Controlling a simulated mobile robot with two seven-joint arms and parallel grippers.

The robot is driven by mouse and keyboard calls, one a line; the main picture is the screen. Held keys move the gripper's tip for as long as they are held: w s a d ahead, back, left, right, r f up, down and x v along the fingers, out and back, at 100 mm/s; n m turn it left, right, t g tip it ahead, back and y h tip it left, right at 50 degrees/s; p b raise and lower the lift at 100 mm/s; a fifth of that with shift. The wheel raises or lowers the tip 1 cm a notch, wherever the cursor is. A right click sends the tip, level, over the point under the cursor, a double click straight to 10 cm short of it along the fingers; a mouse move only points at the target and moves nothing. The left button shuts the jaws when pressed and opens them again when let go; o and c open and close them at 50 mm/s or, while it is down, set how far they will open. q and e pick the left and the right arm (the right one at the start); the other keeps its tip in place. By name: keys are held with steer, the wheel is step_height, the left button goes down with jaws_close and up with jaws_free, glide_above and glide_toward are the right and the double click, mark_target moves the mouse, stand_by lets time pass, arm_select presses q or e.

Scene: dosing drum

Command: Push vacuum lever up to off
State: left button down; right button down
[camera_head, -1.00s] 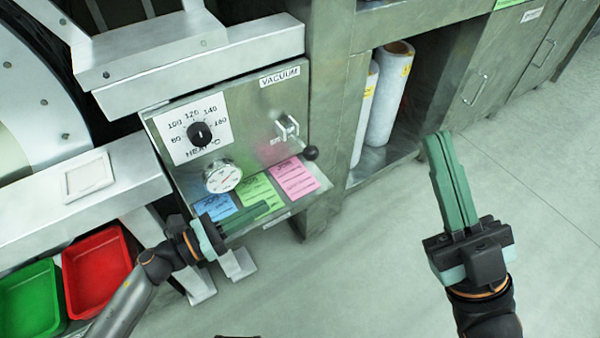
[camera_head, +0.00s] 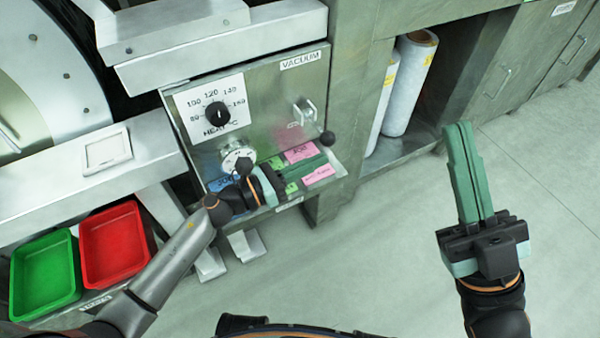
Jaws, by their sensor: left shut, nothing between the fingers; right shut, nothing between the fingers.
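The vacuum lever shows as a black ball knob (camera_head: 327,138) at the lower right corner of the steel panel, under the bracket (camera_head: 303,112) and the VACUUM label (camera_head: 300,60). Its rod is hard to make out. The lever points down. My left gripper (camera_head: 322,162) is shut and empty, its green fingers just below the knob and in front of the coloured cards. A small gap seems to separate fingers and knob; I cannot tell the depth. My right gripper (camera_head: 459,128) is shut and empty, over the floor at the right, away from the panel.
A heat dial (camera_head: 217,115) and a gauge (camera_head: 238,157) sit left of the lever. Pink (camera_head: 300,152), green and blue cards lie on the shelf below. Green (camera_head: 45,272) and red (camera_head: 113,245) trays stand at left. White rolls (camera_head: 411,85) stand in an open cabinet at right.

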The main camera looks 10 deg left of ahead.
arm_select(q)
steer(key=shift+w+r, duration=0.15)
steer(key=shift+r, duration=0.6)
steer(key=shift+d+r+n+p, duration=0.1)
steer(key=shift+r+n+p, duration=0.3)
steer(key=shift+p, duration=0.3)
